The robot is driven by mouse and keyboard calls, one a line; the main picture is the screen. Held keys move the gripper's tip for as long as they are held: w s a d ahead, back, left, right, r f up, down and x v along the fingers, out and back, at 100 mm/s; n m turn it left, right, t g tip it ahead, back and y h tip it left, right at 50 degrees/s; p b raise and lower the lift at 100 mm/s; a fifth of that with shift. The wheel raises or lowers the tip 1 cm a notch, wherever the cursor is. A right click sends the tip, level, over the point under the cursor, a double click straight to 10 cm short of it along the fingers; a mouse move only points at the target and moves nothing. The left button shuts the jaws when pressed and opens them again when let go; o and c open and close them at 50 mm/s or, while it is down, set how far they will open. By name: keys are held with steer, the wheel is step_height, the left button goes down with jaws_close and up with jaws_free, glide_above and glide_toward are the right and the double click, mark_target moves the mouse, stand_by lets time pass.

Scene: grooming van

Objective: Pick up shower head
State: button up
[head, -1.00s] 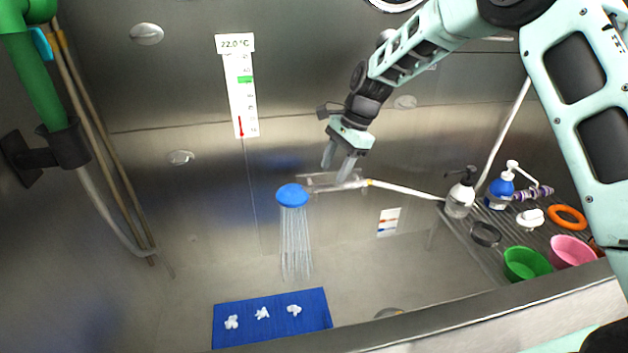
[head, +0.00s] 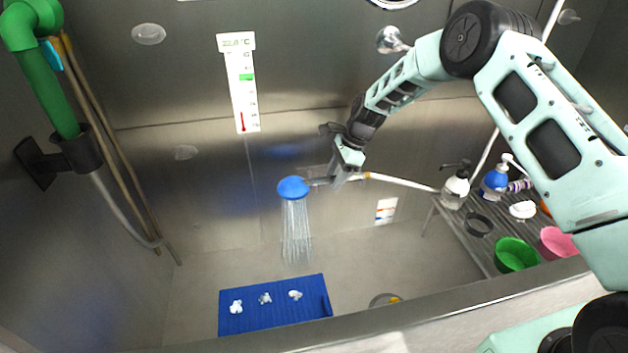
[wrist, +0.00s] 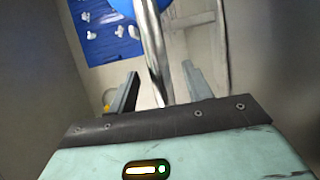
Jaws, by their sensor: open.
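The shower head (head: 293,188) has a blue round head with water streaming down from it, a metal handle and a white hose running right. My gripper (head: 340,180) is at the handle, to the right of the blue head. In the wrist view the metal handle (wrist: 154,50) runs down between the two open fingers of my gripper (wrist: 157,92). The blue head shows in part at the top edge. The fingers stand apart on either side of the handle, and I cannot tell whether either touches it.
A blue mat (head: 270,318) with several white clumps lies on the tub floor below. A rack at right holds pump bottles (head: 455,187), a green bowl (head: 515,254) and a pink bowl (head: 556,243). A green pipe (head: 48,95) stands at left. The tub's metal front edge is near.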

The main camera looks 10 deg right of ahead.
mark_target(335, 176)
jaws_close()
steer(key=shift+r, duration=0.1)
step_height(335, 176, up, 15)
steer(key=p, duration=0.1)
stand_by(0.8)
